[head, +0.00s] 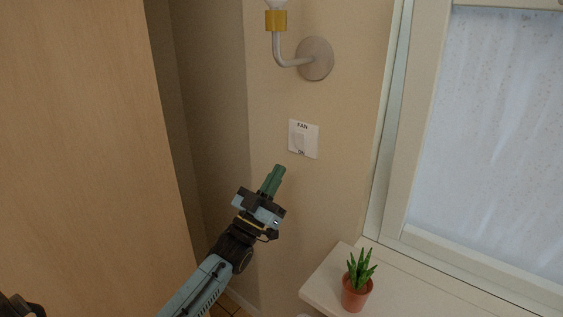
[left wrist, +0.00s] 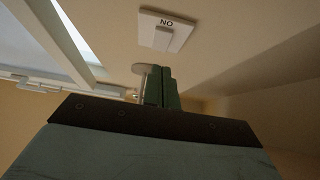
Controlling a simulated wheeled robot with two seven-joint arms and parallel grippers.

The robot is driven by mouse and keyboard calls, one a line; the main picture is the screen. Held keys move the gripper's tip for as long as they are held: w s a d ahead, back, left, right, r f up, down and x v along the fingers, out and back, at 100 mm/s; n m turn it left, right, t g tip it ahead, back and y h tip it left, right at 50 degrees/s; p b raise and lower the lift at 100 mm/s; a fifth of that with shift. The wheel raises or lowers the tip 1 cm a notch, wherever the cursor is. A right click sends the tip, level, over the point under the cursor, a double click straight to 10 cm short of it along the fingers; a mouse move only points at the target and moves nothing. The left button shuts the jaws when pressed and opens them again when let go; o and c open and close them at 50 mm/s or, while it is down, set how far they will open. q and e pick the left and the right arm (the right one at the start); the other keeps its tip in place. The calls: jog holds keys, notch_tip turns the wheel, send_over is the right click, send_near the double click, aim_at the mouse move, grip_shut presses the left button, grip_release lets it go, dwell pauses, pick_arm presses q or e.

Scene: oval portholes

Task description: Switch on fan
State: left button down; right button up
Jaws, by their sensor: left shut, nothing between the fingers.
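A white wall switch plate (head: 303,139) with the words FAN and ON is on the beige wall, below a wall lamp. It also shows in the left wrist view (left wrist: 165,31), upside down, at the top. Its rocker (head: 299,141) is in the middle of the plate. My left gripper (head: 279,170) is shut and empty, with its green fingertips a little below and left of the plate in the head view. In the left wrist view its fingers (left wrist: 161,84) point towards the wall, with the plate above them; contact is not visible. My right gripper is not in view.
The wall lamp (head: 316,59) sticks out above the switch. A potted plant (head: 357,281) stands on a white ledge (head: 322,284) at the lower right, under a frosted window (head: 490,130). A wooden panel (head: 85,150) fills the left side.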

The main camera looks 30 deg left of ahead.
pick_arm(q)
jog(key=s+f+b, duration=0.1)
jog(key=s+f, duration=0.2)
jog(key=f, duration=0.3)
jog(key=shift+s+a+b, duration=0.2)
jog(key=shift+b, duration=0.15)
notch_tip(320, 180, down, 25)
jog(key=s+d+n+g+y+b, duration=0.1)
jog(key=d+g+y+b, duration=0.1)
jog(key=g, duration=0.5)
jog(key=s+d+f+g, duration=0.1)
jog(key=s+f+g, duration=0.25)
jog(key=f, duration=0.55)
jog(key=s+d+f+g, duration=0.1)
jog(key=s+f+g, duration=0.1)
jog(key=s+f, duration=0.45)
jog(key=s+d+f+g+b, duration=0.25)
jog(key=s+f+g, duration=0.25)
jog(key=s+f, duration=0.85)
jog(key=s+d+f+m+g, duration=0.1)
jog(key=s+f+g, duration=0.2)
jog(key=s, duration=0.7)
jog(key=s+d+f+m+g, duration=0.1)
jog(key=s+f+g, duration=0.3)
jog(key=s+f, duration=0.3)
jog(key=s, duration=0.3)
jog(key=shift+s+d+f+y, duration=0.25)
jog(key=shift+s+d+y, duration=0.05)
jog(key=shift+s+d, duration=0.1)
